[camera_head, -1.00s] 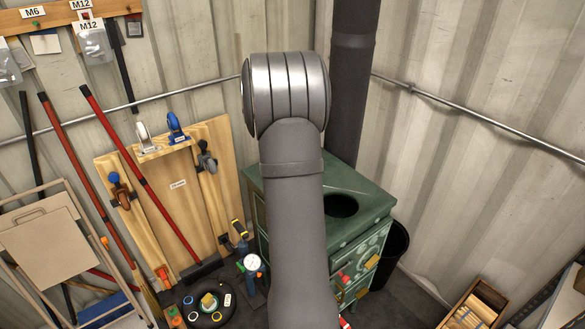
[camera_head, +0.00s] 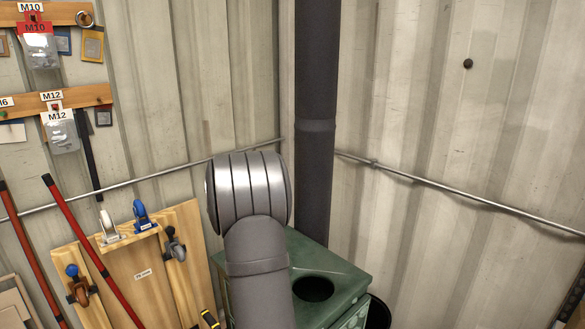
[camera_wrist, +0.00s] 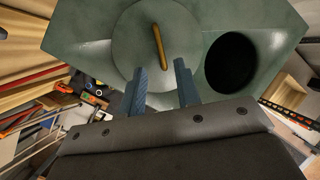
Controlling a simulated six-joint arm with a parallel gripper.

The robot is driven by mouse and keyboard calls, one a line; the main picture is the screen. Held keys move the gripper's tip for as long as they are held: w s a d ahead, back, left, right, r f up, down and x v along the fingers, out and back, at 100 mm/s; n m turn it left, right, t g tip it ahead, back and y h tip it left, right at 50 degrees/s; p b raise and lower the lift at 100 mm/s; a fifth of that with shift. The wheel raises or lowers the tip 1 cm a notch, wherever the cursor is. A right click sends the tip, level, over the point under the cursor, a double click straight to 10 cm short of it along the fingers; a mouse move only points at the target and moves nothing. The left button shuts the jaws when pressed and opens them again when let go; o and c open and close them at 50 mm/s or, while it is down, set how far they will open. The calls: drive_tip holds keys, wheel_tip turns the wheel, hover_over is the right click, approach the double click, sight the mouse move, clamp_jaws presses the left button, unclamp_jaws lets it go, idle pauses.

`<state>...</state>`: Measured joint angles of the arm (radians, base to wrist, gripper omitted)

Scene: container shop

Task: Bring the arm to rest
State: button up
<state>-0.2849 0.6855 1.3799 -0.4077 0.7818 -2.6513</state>
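My arm (camera_head: 262,270) rises in front of the green stove in the head view, with its silver joint at the top. My gripper is not visible in the head view. In the wrist view my gripper (camera_wrist: 160,88) shows two blue fingers standing apart with nothing held between them. Beyond the fingers lies the green stove top (camera_wrist: 85,38), with a round lid (camera_wrist: 185,30) that has a brass-coloured handle (camera_wrist: 159,46). Beside the lid is a dark round hole (camera_wrist: 231,62). I cannot tell the exact gap between fingers and lid.
A dark stovepipe (camera_head: 315,120) stands behind my arm. Rails (camera_head: 60,102) with hanging bags are higher up. A metal conduit (camera_head: 450,192) runs along the right wall.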

drive_tip(key=x, duration=0.8)
drive_tip(key=shift+f, duration=0.1)
wheel_tip(320, 180, up, 2)
drive_tip(key=shift+r, duration=0.75)
